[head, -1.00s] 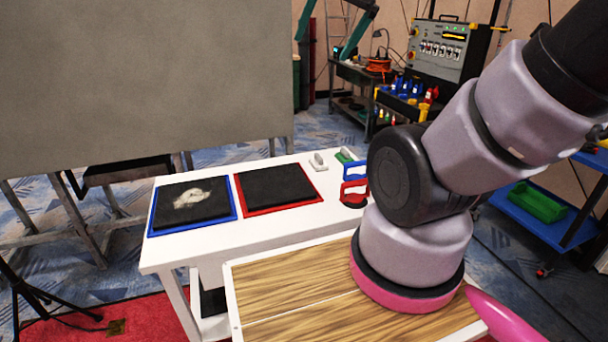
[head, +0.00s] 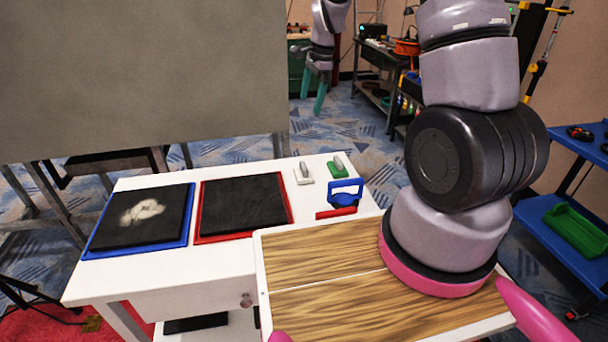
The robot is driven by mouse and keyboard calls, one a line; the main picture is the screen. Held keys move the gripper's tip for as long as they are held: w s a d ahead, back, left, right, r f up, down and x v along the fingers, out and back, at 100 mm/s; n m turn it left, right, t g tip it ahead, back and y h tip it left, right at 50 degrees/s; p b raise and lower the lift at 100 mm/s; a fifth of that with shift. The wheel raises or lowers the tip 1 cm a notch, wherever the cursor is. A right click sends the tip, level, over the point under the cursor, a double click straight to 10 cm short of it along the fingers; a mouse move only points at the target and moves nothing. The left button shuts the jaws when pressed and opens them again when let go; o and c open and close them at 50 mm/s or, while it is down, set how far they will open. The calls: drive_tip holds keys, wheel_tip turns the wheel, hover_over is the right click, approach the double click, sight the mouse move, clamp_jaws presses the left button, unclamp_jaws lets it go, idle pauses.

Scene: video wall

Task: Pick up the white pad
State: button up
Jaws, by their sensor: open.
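The white pad (head: 303,173), a small block with a raised grip on top, sits on the white table (head: 150,276) toward its back right. A green pad (head: 337,166) of similar shape sits just right of it. My gripper (head: 312,98) shows at the top middle, its two teal fingers apart and pointing down. It is open and empty. In the picture it is above the white pad and apart from it; its exact height and distance are hard to judge.
A blue tray (head: 96,249) and a red tray (head: 200,236) hold dark slabs, the left one with a pale smudge. Blue and red handled pieces (head: 344,194) stand right of the white pad. A large grey panel (head: 140,75) rises behind the table.

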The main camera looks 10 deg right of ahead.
sight(304, 166)
drive_tip(key=f+m, duration=0.1)
drive_tip(key=f, duration=0.5)
drive_tip(key=w+a+f+m+g, duration=0.1)
drive_tip(key=f, duration=1.1)
drive_tip(key=shift+w+a+f+m+h, duration=0.1)
drive_tip(key=shift+w+a+m+h, duration=0.1)
drive_tip(key=shift+w+m+h, duration=0.15)
drive_tip(key=shift+a+f, duration=0.15)
drive_tip(key=shift+f, duration=2.85)
drive_tip(key=c, duration=1.1)
wheel_tip(304, 166, up, 10)
drive_tip(key=shift+r, duration=0.1)
